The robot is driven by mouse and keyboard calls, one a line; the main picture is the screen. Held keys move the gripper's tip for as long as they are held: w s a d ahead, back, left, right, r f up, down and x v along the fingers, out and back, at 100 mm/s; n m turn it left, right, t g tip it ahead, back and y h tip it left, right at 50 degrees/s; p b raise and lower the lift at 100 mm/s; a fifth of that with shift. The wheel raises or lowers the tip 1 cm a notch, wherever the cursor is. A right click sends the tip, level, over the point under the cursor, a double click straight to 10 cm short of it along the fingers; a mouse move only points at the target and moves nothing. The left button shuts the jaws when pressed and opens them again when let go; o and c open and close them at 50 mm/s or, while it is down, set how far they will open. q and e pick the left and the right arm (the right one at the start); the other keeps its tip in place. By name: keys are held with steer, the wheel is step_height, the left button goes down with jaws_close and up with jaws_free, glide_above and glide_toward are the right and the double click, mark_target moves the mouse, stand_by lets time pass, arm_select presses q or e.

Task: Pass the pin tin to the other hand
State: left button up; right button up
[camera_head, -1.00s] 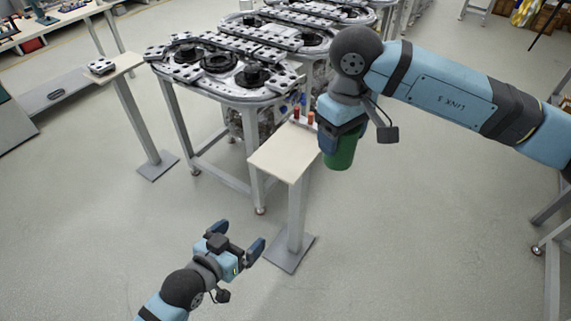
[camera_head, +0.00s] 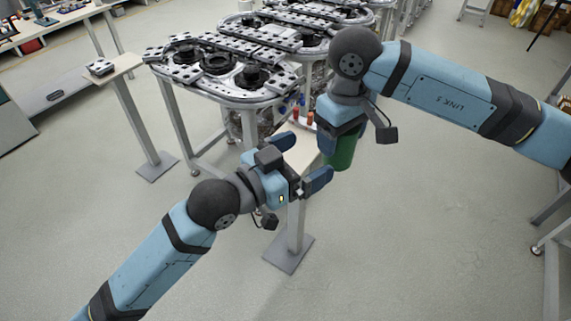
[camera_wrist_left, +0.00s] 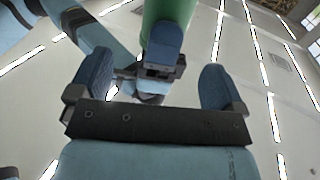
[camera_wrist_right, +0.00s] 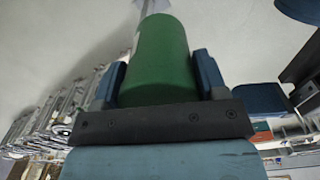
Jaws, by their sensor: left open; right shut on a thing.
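The pin tin (camera_head: 341,153) is a green cylinder hanging below my right gripper (camera_head: 340,130) in the head view. My right gripper is shut on it; in the right wrist view the tin (camera_wrist_right: 162,60) sits between the two blue fingers. My left gripper (camera_head: 303,160) is open and empty, just to the left of the tin, its fingers pointing toward it. In the left wrist view the tin (camera_wrist_left: 168,15) shows at the top, beyond the open fingers, with one finger of my right gripper (camera_wrist_left: 163,45) in front of it. The tin's upper part is hidden in the head view.
A small stand with a pale top (camera_head: 301,150) is behind my left gripper, mostly covered by it. Red pieces (camera_head: 310,118) stand at its back. The ring track (camera_head: 220,65) stands behind to the left. Another small stand (camera_head: 120,68) is farther left. Open floor lies in front.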

mark_target(340, 144)
arm_select(q)
steer(key=x, duration=0.8)
steer(key=c, duration=1.1)
steer(key=shift+o, duration=0.2)
arm_select(e)
steer(key=o, duration=0.8)
steer(key=shift+o, duration=1.2)
steer(key=shift+r, duration=0.1)
